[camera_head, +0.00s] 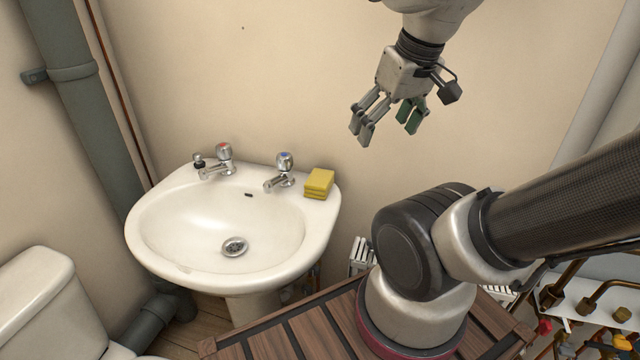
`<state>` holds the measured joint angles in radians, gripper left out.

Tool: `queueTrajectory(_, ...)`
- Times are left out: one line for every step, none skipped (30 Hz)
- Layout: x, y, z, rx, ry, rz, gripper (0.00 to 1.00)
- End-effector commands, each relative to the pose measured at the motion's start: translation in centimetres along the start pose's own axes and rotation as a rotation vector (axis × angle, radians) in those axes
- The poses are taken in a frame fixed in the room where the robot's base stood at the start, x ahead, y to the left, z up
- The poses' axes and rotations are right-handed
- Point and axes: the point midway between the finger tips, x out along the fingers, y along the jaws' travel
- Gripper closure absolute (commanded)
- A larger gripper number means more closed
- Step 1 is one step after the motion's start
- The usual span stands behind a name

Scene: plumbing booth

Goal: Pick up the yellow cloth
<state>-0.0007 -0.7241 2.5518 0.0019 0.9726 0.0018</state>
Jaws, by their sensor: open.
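The yellow cloth (319,184) lies folded in a small stack on the back right corner of the white sink (150,238), just right of the blue-marked tap. My gripper (384,127) hangs in the upper right, above and to the right of the cloth and apart from it. Its fingers point down and are spread open. Nothing is between them.
A red-marked tap (219,160) and a blue-marked tap (281,172) stand on the sink's back rim, the blue one close to the cloth. A dark pipe (75,90) runs down the left wall. A white toilet (40,300) is at lower left. Wall space above the sink is clear.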

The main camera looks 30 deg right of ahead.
Motion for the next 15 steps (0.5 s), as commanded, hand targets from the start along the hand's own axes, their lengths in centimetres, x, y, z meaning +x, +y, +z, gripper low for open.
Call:
queueTrajectory(0.9, 0.0, 0.0, -0.001, -0.041, 0.0, 0.17)
queueTrajectory(1.4, 0.0, 0.0, -0.001, -0.069, 0.0, 0.17)
queueTrajectory(2.2, 0.0, -0.2, -0.002, -0.11, 0.0, 0.17)
queueTrajectory(2.9, -0.1, -0.5, -0.003, -0.143, 0.0, 0.17)
queueTrajectory(3.6, -0.1, -0.8, -0.003, -0.177, 0.0, 0.17)
queueTrajectory(4.6, -0.1, -1.4, -0.004, -0.219, 0.0, 0.17)
queueTrajectory(5.4, -0.1, -1.9, -0.003, -0.249, 0.0, 0.17)
queueTrajectory(6.2, -0.1, -2.4, 0.002, -0.276, 0.001, 0.17)
queueTrajectory(7.4, -0.2, -3.1, 0.014, -0.31, 0.003, 0.17)
queueTrajectory(8.3, -0.2, -3.7, 0.027, -0.331, 0.006, 0.17)
queueTrajectory(9.3, -0.2, -4.3, 0.043, -0.353, 0.009, 0.17)
queueTrajectory(10.7, -0.2, -5.1, 0.069, -0.38, 0.015, 0.17)
queueTrajectory(11.7, -0.3, -5.7, 0.091, -0.398, 0.02, 0.17)
queueTrajectory(12.9, -0.3, -6.3, 0.114, -0.414, 0.026, 0.17)
queueTrajectory(14.4, -0.3, -7.0, 0.148, -0.434, 0.036, 0.17)
